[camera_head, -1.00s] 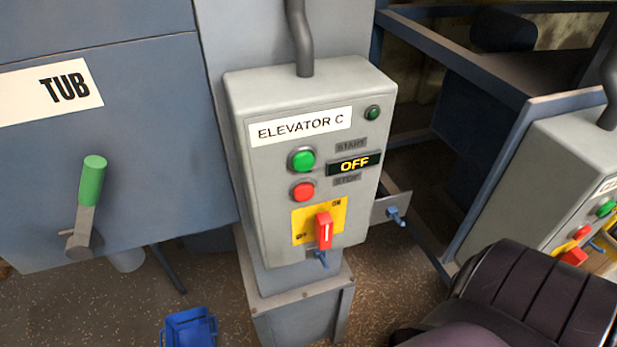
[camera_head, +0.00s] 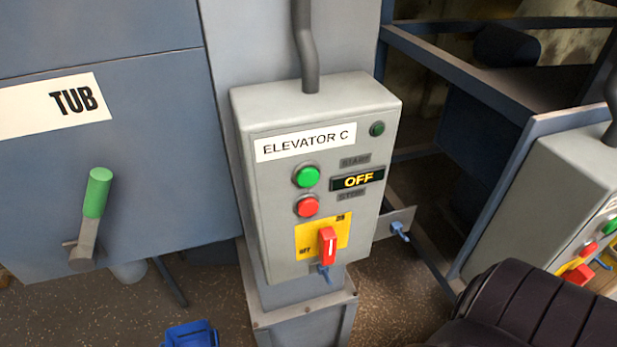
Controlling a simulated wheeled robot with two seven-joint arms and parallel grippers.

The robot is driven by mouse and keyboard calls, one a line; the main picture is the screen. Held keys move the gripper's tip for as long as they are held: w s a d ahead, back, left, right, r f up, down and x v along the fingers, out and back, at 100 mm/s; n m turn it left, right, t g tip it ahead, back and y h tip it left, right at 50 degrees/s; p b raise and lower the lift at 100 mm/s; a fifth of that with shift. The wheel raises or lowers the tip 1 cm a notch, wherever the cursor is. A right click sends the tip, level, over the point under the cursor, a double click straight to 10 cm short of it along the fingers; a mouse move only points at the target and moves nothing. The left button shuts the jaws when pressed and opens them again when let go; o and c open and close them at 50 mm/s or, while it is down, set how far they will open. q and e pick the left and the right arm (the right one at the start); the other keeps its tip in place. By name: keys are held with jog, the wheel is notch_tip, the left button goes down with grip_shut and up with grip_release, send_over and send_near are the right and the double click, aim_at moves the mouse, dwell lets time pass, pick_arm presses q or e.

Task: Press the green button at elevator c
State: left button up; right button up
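The elevator C control box (camera_head: 275,225) is grey and stands upright in the middle of the head view, with a white label reading "ELEVATOR C" (camera_head: 305,141). Its green button (camera_head: 306,177) sits beside the word START, above a red button (camera_head: 307,205) beside STOP. The display (camera_head: 357,180) reads "OFF". A red switch handle (camera_head: 327,245) stands upright on a yellow plate below. A small dark green lamp (camera_head: 377,129) is at the top right of the box. Neither gripper shows. Nothing covers the green button.
A second grey control box (camera_head: 545,190) stands at the right, partly cut off. A blue-grey panel marked TUB with a green-handled lever (camera_head: 97,193) is at the left. A blue bin (camera_head: 190,335) sits on the floor (camera_head: 105,310). My dark arm part fills the lower right.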

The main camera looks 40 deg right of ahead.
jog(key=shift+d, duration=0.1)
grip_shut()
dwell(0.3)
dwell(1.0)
